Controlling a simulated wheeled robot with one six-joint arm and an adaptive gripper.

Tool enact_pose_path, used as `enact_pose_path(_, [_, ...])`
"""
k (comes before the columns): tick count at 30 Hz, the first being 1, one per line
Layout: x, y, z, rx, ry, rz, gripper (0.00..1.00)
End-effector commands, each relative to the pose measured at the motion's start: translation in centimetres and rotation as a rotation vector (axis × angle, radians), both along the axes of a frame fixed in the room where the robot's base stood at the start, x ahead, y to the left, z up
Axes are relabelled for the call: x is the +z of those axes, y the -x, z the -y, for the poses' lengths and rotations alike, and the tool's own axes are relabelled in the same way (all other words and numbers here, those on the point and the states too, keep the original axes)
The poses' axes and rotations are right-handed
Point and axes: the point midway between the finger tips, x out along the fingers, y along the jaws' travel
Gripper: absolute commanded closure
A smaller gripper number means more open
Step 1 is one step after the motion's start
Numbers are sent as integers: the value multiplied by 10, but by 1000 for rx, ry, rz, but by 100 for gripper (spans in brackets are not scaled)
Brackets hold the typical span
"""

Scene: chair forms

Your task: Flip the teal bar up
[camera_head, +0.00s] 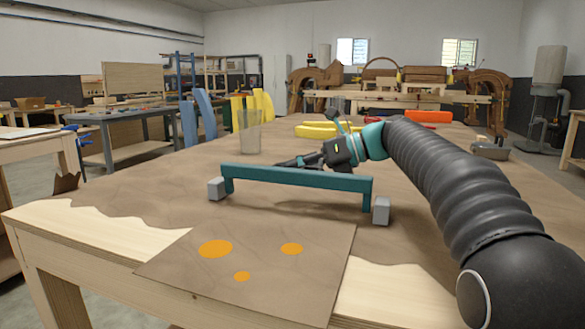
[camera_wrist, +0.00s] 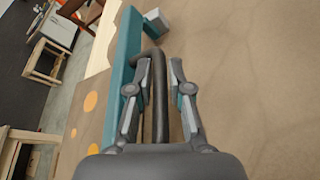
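The teal bar (camera_head: 297,178) spans two small grey blocks on the workbench, one at its left end (camera_head: 216,188) and one at its right end (camera_head: 381,211). It lies low, with a short downturned part at each end. My gripper (camera_head: 292,162) is just behind the bar's middle, partly hidden by it. In the wrist view the teal bar (camera_wrist: 122,75) runs along the left of the fingers.
A brown sheet with orange spots (camera_head: 265,275) lies in front of the bar. A clear cup (camera_head: 249,132), blue forms (camera_head: 198,118), yellow forms (camera_head: 330,131) and an orange piece (camera_head: 428,117) stand farther back. The bench left of the bar is clear.

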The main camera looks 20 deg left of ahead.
Motion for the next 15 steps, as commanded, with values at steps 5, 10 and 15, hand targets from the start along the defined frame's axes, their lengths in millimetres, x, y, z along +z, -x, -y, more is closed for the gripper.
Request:
enact_pose_path(5, [0, 0, 1, -1, 0, 0, 61])
enact_pose_path(10, [0, -1, 2, -2, 1, 1, 61])
enact_pose_path(15, [4, -3, 15, -4, 1, 1, 61])
